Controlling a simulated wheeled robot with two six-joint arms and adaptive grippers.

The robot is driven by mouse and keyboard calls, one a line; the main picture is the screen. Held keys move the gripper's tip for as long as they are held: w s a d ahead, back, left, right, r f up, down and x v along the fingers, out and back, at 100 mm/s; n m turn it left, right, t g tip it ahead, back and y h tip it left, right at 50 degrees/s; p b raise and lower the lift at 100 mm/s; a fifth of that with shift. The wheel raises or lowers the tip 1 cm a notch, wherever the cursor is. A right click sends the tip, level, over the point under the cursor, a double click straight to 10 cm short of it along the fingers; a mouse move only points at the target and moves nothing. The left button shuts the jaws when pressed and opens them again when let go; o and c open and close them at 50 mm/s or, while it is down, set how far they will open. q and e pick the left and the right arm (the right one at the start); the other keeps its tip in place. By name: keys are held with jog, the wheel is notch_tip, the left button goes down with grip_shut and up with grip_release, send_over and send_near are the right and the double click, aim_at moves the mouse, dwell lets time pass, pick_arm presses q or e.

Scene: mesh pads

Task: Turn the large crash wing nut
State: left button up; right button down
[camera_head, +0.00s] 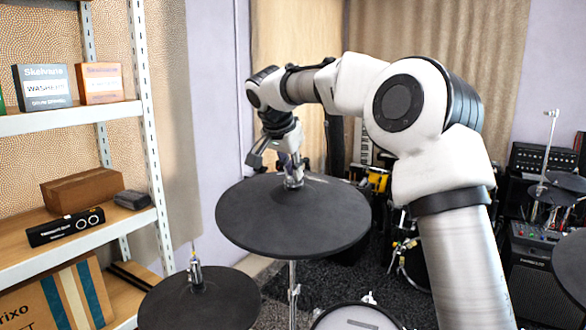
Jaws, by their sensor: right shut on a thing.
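The large black crash cymbal (290,228) sits on its stand in the middle of the head view. Its wing nut (292,181) is at the top of the stand, above the cymbal's centre, and is mostly hidden by my gripper. My right gripper (287,168) reaches down from above and is shut on the wing nut. My right arm comes in from the lower right and arches over the cymbal. My left gripper is not in view.
A smaller black cymbal (198,302) with its own top fitting stands at the lower left. A shelf (75,120) with boxes is at the left. A white drum head (355,318) is at the bottom. An amplifier (540,270) and more pads are at the right.

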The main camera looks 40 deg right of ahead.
dwell(0.4)
jog(key=c, duration=1.3)
grip_release()
jog(key=shift+o, duration=0.2)
jog(key=v, duration=1.2)
jog(key=shift+w, duration=0.1)
